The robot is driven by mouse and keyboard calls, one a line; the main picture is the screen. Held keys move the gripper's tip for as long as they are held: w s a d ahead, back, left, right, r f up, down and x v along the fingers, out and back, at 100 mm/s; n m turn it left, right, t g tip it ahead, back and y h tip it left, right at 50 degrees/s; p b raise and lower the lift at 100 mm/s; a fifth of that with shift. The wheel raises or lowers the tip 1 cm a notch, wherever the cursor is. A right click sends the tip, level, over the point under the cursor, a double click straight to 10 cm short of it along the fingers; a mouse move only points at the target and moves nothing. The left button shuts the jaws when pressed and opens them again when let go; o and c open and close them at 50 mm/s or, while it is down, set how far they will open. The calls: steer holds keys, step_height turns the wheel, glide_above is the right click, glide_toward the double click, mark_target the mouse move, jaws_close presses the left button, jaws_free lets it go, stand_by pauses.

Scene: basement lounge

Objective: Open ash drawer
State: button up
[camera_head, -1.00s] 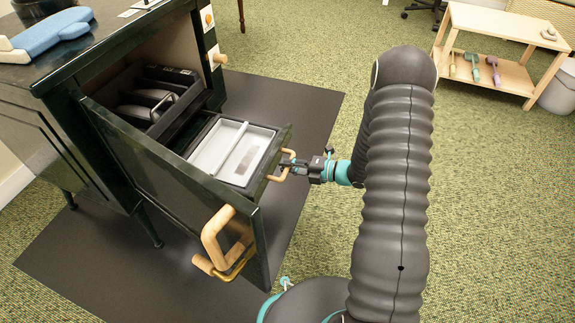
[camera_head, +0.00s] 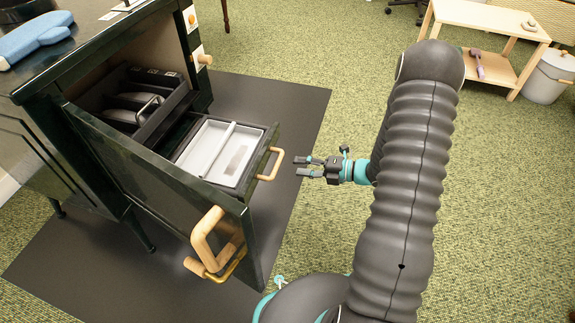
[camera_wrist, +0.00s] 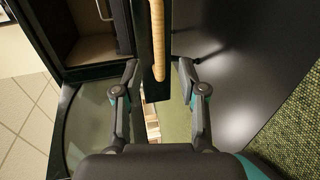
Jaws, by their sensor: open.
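The ash drawer (camera_head: 254,180) is pulled out of the dark green stove (camera_head: 85,50), beyond the open front panel. A pale grey tray (camera_head: 216,150) lies in it. The drawer's wooden loop handle (camera_head: 273,163) faces my gripper (camera_head: 302,166). My gripper is open and empty, a short gap to the right of the handle in the head view. In the wrist view, the handle (camera_wrist: 157,40) shows ahead, between the lines of my two spread fingers (camera_wrist: 159,80).
The dark front panel (camera_head: 160,180) stands swung out, with a large wooden handle (camera_head: 208,238) towards me. A dark mat (camera_head: 290,110) lies under the stove. A blue mitt (camera_head: 35,38) is on top. A wooden shelf (camera_head: 490,65) and a bin (camera_head: 548,78) stand far right. Carpet between is clear.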

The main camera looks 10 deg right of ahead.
steer(key=shift+v, duration=2)
